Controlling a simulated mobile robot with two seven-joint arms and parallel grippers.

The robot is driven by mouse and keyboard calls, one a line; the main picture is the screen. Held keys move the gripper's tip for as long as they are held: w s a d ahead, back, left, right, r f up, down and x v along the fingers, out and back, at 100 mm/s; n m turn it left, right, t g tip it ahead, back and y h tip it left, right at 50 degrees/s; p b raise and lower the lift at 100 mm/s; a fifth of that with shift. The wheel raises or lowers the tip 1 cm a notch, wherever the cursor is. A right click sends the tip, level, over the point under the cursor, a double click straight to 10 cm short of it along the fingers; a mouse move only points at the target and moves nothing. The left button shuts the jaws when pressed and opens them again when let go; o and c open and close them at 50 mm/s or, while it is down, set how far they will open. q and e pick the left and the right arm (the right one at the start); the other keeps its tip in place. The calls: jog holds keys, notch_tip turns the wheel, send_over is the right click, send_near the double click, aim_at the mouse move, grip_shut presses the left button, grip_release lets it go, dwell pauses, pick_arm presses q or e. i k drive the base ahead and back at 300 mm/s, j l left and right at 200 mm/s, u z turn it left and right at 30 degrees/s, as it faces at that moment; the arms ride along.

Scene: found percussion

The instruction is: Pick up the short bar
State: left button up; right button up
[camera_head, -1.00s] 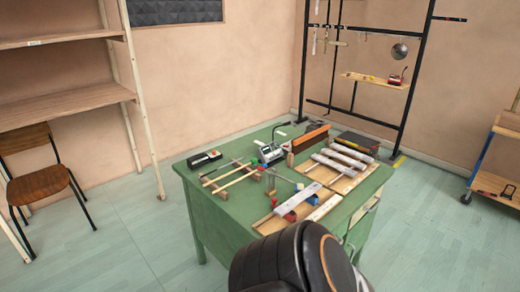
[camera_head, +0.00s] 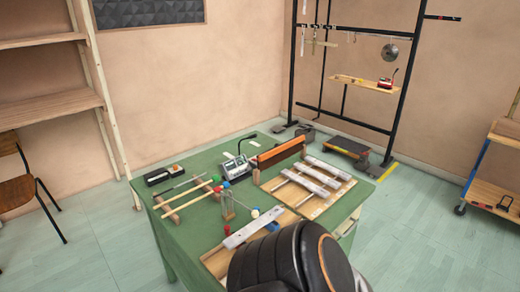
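Several silver-grey metal bars lie on the green table. Some rest side by side across rails on the right wooden board, including a far bar (camera_head: 323,167) and a nearer bar (camera_head: 306,184). Another grey bar (camera_head: 254,228) lies slantwise over the front wooden board (camera_head: 217,262). I cannot tell for sure which one is the short bar. A black, rounded part of my own body covers the front right of the table and part of the front board. Neither gripper shows.
The green table (camera_head: 205,160) also carries a grey device (camera_head: 237,170), an orange-brown block (camera_head: 278,153), mallets and wooden rails (camera_head: 187,203). A black rack (camera_head: 398,100) stands behind, a shelf (camera_head: 50,108) at left and a cart (camera_head: 492,196) at right. Floor right of the table is clear.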

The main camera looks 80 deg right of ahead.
aim_at(317, 190)
jog(key=k+l, duration=0.2)
jog(key=l, duration=0.2)
jog(key=k+l, duration=0.25)
jog(key=l, duration=0.2)
jog(key=k+l, duration=0.2)
jog(key=l, duration=0.2)
jog(key=k+l, duration=0.25)
jog(key=l, duration=0.15)
jog(key=k+l, duration=0.2)
jog(key=l, duration=0.25)
jog(key=k+l, duration=0.25)
jog(key=l, duration=0.15)
